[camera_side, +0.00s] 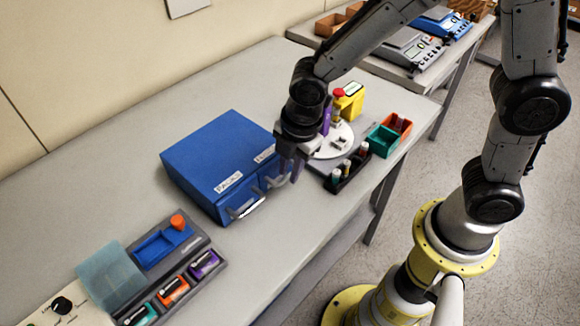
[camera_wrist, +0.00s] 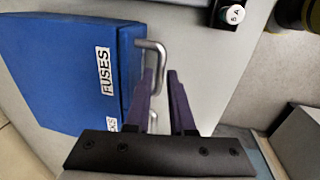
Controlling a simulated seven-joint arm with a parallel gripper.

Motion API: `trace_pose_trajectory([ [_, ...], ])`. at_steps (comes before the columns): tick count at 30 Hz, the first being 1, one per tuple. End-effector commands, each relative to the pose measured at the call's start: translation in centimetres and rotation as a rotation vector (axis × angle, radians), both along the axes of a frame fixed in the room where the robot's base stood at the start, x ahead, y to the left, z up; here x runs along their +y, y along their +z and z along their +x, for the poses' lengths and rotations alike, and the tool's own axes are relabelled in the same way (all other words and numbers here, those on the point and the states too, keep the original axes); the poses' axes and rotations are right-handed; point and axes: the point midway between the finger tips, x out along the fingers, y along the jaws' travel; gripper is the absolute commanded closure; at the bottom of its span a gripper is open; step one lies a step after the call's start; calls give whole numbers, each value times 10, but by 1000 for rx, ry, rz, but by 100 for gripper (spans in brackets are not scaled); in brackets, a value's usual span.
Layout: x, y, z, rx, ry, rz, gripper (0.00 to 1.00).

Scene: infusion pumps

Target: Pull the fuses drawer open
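The blue cabinet (camera_side: 215,150) stands on the bench with two labelled drawers side by side. The FUSES label (camera_wrist: 104,71) reads clearly in the wrist view, on the cabinet's blue face (camera_wrist: 75,60). The fuses drawer's metal handle (camera_wrist: 158,48) sticks out beside that label; the drawer looks shut. My gripper (camera_wrist: 160,75) is open, pointing at this handle. The handle's bar shows between the two dark purple fingertips in the wrist view; I cannot tell whether they touch it. In the side view my gripper (camera_side: 288,172) is at the cabinet's right front.
The other drawer's handle (camera_side: 247,208) is close by on the left. A dark rack of vials (camera_side: 348,168), a white round plate (camera_side: 333,142) and green and orange bins (camera_side: 388,137) stand to the right. A tray of coloured modules (camera_side: 175,275) lies front left.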

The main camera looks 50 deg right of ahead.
Motion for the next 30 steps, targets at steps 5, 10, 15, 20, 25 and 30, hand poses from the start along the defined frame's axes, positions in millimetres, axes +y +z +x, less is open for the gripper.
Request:
trace_pose_trajectory([
  [5,0,0,0,0,0,0,100],
  [10,0,0,0,-1,0,0,100],
  [15,0,1,0,-1,0,0,100],
  [20,0,1,0,-1,0,1,100],
  [25,0,1,0,-2,0,1,100],
  [30,0,1,0,-2,0,1,100],
])
